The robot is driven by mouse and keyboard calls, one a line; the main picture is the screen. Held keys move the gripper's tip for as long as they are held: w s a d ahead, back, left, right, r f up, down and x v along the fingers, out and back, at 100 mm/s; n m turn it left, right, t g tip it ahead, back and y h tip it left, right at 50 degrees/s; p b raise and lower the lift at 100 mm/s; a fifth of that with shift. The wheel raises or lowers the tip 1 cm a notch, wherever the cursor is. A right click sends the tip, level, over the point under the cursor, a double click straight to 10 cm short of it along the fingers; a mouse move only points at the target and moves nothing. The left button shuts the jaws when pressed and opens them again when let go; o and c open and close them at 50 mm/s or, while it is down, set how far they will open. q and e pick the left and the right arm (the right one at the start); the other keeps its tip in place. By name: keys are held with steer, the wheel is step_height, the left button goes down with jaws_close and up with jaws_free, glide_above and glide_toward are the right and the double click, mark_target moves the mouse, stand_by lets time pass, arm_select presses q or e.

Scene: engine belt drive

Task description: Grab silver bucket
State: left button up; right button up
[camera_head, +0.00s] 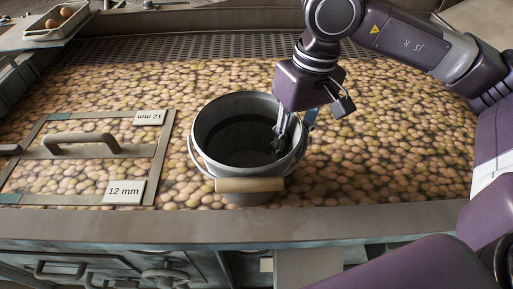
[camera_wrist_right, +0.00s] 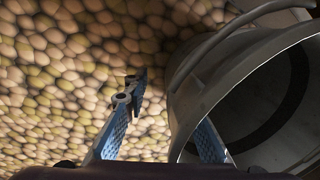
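The silver bucket (camera_head: 217,118) stands upright and empty-looking on a bed of pebble-like round pieces, in the middle of the head view. Its bail is lowered to the front, with a wooden grip (camera_head: 250,185). My right gripper (camera_head: 293,136) reaches down from above at the bucket's right rim. In the right wrist view the bucket (camera_wrist_right: 205,88) fills the right side. The right gripper's fingers (camera_wrist_right: 168,125) are apart, one outside the wall over the round pieces, the other on the inner side of the rim. A gap shows between the outer finger and the wall. My left gripper is not in view.
A framed panel with a bar handle (camera_head: 82,143) and "12 mm" labels lies left of the bucket. A metal ledge (camera_head: 240,226) runs along the front. A tray with brown round items (camera_head: 58,22) sits at the back left. Right of the bucket the bed is clear.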

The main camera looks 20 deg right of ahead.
steer(key=shift+f, duration=0.1)
steer(key=shift+c, duration=0.5)
jaws_close()
